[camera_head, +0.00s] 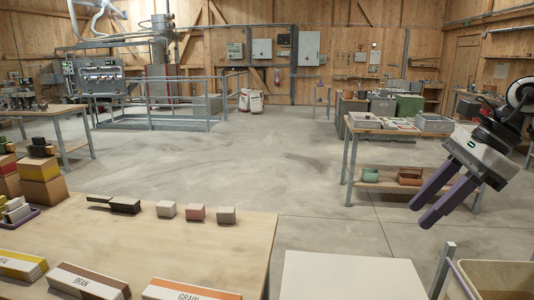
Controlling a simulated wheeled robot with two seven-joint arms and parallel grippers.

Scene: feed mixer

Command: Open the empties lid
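No lid marked as the empties lid can be made out. A flat white panel (350,278) lies at the bottom edge; I cannot tell whether it is a lid or a table top. Beside it, at the bottom right corner, is an open cream bin (466,284) with something brown inside, partly cut off by the frame. My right gripper (419,215) reaches in from the right, above and beyond the bin. Its two purple fingers are apart and point down to the left, with nothing between them. My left gripper is out of view.
A wooden table (150,240) at the left front bears small blocks, a dark scoop (124,205) and boxes labelled BRAN (85,283) and GRAIN (190,291). A grey post (442,270) stands beside the bin. A workbench (385,130) stands behind my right gripper. The middle floor is clear.

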